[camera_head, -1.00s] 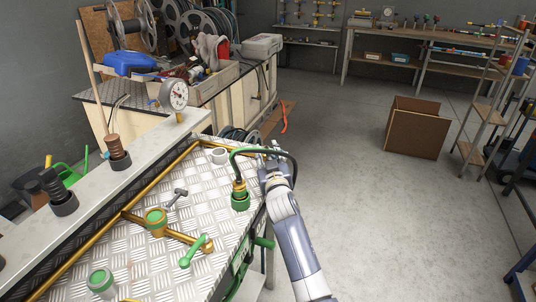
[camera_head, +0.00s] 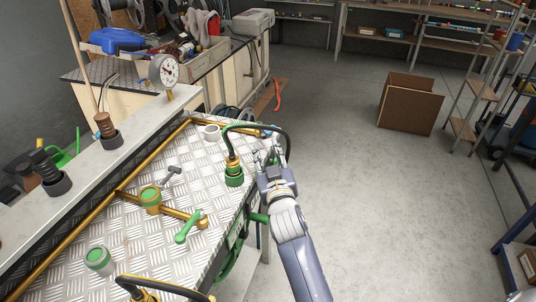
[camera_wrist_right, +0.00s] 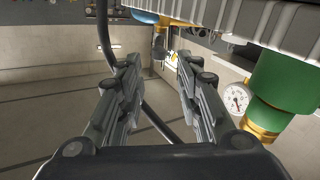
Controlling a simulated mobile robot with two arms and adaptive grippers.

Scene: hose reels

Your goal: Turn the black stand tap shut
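A small dark grey tap-like fitting with a crossbar (camera_head: 172,173) stands on the chequered metal bench top (camera_head: 140,232). I cannot tell for sure that it is the black stand tap. A green lever tap (camera_head: 187,228) sits on the brass pipe nearer to me. My right gripper (camera_head: 271,148) is at the bench's right edge, right of a green and brass hose coupling (camera_head: 234,175). In the right wrist view its fingers (camera_wrist_right: 160,65) are apart, with a black hose (camera_wrist_right: 152,118) showing between them. A blue-topped brass fitting (camera_wrist_right: 160,32) lies beyond the fingertips. My left gripper is not in view.
A pressure gauge (camera_head: 165,70) stands on the ledge at the left; a gauge also shows in the wrist view (camera_wrist_right: 234,98). A green-collared port (camera_head: 98,260) is at the front. Floor to the right is clear up to a cardboard box (camera_head: 408,104).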

